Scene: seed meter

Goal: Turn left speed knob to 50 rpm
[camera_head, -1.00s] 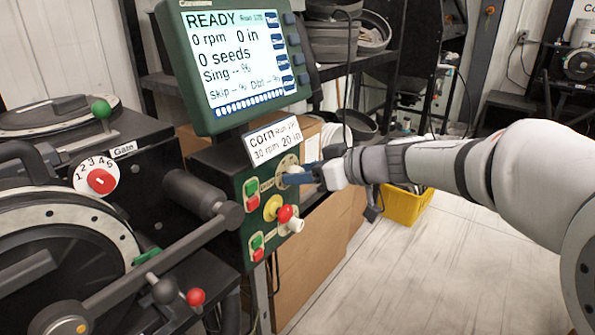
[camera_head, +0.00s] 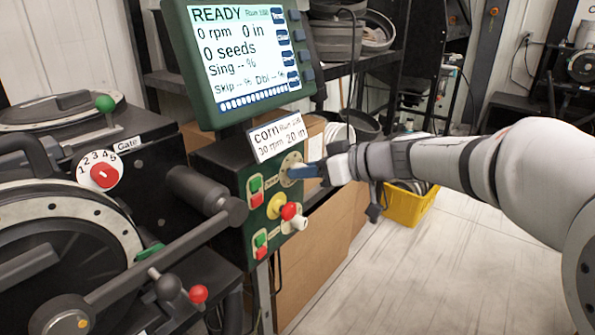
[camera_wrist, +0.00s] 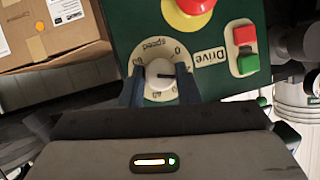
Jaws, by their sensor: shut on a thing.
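A dark pointer line on the knob points to the right in the wrist view. My gripper (camera_wrist: 160,84) has its two blue fingers on either side of the knob, shut on it. In the head view my gripper (camera_head: 300,172) reaches in from the right to the upper dial (camera_head: 291,160) on the green panel and hides the knob. Some scale numbers are hidden behind the fingers.
The screen (camera_head: 245,55) reads READY, 0 rpm and 0 seeds. A card (camera_head: 280,136) below it reads corn, 30 rpm, 20 in. Green and red Drive buttons (camera_wrist: 244,50) and a red stop button (camera_wrist: 195,5) sit close to the knob.

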